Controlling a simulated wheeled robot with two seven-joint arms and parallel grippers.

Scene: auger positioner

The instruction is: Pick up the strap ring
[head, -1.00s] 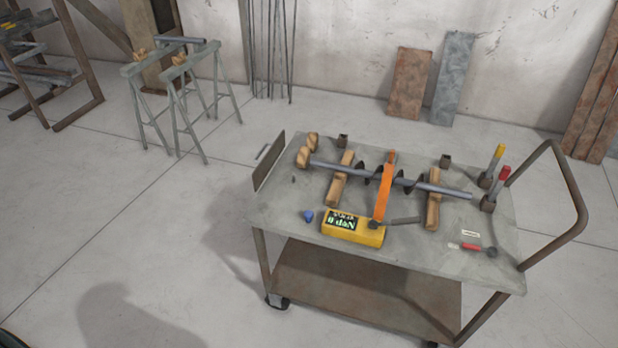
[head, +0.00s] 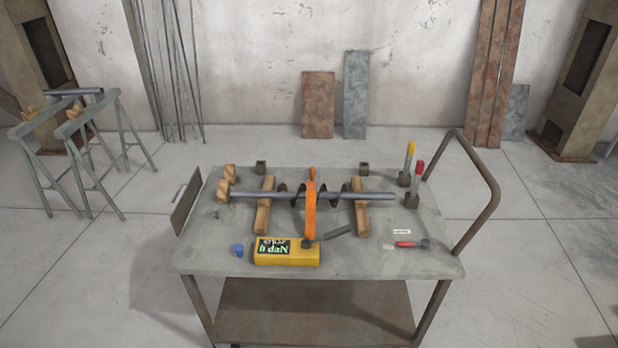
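An orange band (head: 310,212), which looks like the strap ring, stands upright across the middle of a grey auger shaft (head: 372,195) on the cart top. I cannot tell whether it closes fully around the shaft. A dark grey bar with a round end (head: 336,232) lies at its lower end, by the yellow box. The shaft has dark spiral flights (head: 346,197) and rests across two wooden blocks (head: 263,207). Neither of my grippers is in view.
The cart (head: 210,258) also holds a yellow box (head: 288,258) with a display, a blue piece (head: 238,250), a red-handled tool (head: 408,244) and upright red and yellow handles. A bent push handle (head: 489,188) rises at right. Sawhorses (head: 88,150) stand left. Floor around the cart is clear.

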